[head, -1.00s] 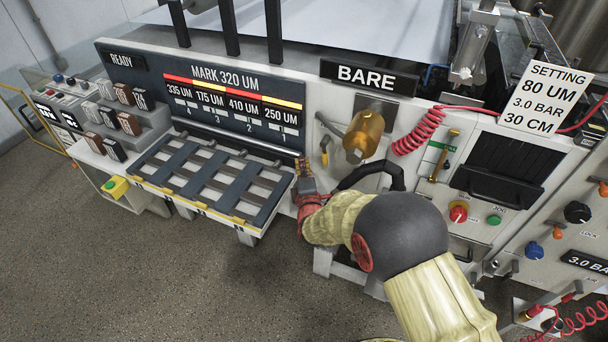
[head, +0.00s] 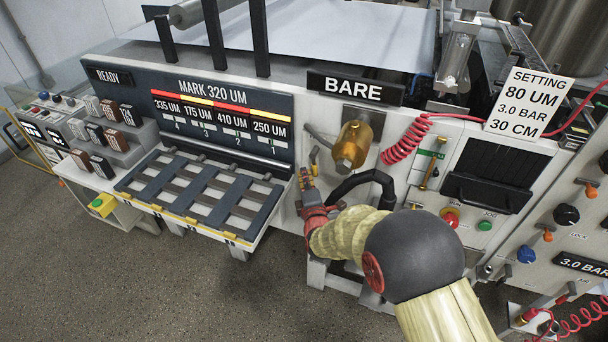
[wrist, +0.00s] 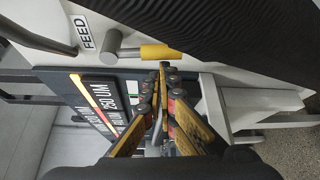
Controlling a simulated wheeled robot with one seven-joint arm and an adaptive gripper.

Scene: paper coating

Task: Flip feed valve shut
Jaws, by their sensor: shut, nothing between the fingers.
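The feed valve shows in the wrist view as a yellow handle (wrist: 160,52) on a grey round hub (wrist: 113,46), beside a "FEED" label (wrist: 86,33). The handle points away from the label. In the head view the small yellow handle (head: 313,157) hangs downward on the white machine front, left of the brass cylinder. My gripper (wrist: 165,72) is shut and empty, its fingertips just beside the free end of the handle. Whether they touch it I cannot tell. In the head view my gripper (head: 305,176) is just below and left of the handle.
A brass cylinder (head: 353,145) sticks out right of the valve, with a black hose (head: 360,180) below it. A slatted rack (head: 205,195) juts out at left under the "MARK 320 UM" display (head: 222,92). A red coiled hose (head: 408,140) hangs at right.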

